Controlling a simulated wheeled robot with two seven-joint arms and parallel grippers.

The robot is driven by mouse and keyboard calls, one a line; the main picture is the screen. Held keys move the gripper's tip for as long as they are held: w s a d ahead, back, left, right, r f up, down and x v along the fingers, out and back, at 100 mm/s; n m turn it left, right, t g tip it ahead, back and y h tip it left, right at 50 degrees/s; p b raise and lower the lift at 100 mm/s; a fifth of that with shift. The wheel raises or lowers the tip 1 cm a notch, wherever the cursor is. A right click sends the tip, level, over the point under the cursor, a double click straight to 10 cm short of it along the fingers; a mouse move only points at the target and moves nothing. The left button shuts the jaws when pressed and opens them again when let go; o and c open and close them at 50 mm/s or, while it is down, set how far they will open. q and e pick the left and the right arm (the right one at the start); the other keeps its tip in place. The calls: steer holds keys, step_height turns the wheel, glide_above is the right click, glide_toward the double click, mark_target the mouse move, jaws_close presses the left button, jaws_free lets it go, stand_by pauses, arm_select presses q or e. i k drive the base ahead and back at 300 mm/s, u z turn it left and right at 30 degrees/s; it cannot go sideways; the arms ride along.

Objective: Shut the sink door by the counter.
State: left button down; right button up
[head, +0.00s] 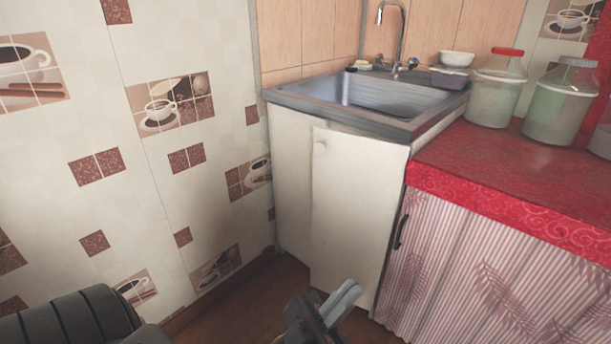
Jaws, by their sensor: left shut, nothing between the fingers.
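The white sink door (355,215) is on the front of the white cabinet under the metal sink (375,95). My right gripper is not in view.
A red oilcloth counter (500,170) with a striped curtain (470,265) adjoins on the right. A black handle (401,232) is beside the curtain. Glass jars (495,95) stand on the counter. A tiled wall (130,190) closes the left side. Some brown floor (240,300) is clear.

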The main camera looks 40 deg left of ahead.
mark_target(358, 178)
steer(key=z, duration=1.05)
steer(key=i, duration=0.7)
steer(key=u, duration=1.45)
